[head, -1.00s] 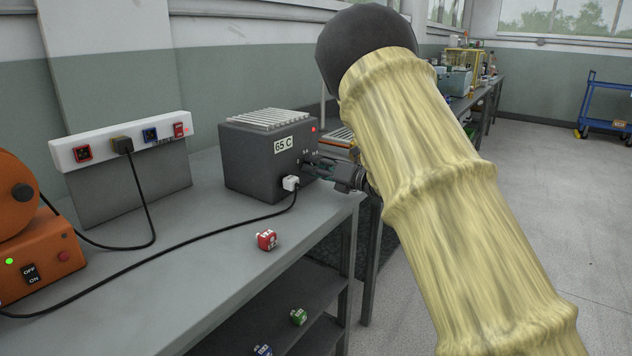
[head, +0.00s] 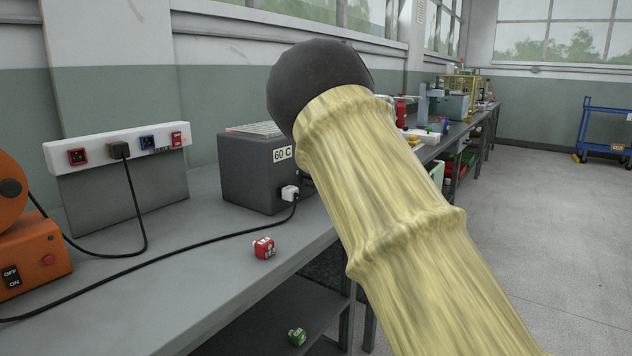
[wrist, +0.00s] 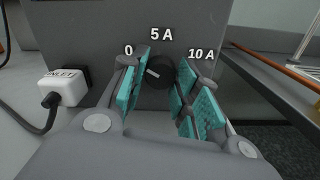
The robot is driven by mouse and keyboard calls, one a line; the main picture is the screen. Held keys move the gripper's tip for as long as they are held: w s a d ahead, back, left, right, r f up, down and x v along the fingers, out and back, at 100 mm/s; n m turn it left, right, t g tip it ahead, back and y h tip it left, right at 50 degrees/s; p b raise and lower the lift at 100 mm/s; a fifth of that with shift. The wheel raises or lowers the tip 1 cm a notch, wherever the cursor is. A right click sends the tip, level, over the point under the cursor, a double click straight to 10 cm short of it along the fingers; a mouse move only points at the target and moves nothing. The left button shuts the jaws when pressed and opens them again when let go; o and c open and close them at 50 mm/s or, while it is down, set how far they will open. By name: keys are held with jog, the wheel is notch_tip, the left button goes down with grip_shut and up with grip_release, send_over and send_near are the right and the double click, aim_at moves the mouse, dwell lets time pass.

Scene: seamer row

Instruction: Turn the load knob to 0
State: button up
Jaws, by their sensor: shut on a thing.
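The load knob (wrist: 161,70) is a round black dial with a white mark on the front of a dark grey box (head: 250,178). In the wrist view its white mark slants up and left, toward the 0 label (wrist: 128,50). The 5 A label (wrist: 161,34) is above the knob and the 10 A label (wrist: 201,54) is to its right. My gripper (wrist: 160,88) is shut on the knob, with teal pads on either side of it. In the head view my arm hides the knob and gripper.
A white inlet plug (wrist: 64,86) with a dark cable sits left of the knob. The box's display (head: 282,154) reads 60 C. A red cube (head: 263,248) lies on the bench (head: 190,235). A power strip (head: 118,150) and orange machine (head: 40,255) stand left.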

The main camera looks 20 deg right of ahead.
jog(key=shift+f, duration=0.25)
jog(key=o, duration=1)
jog(key=shift+r, duration=0.1)
jog(key=v, duration=1.2)
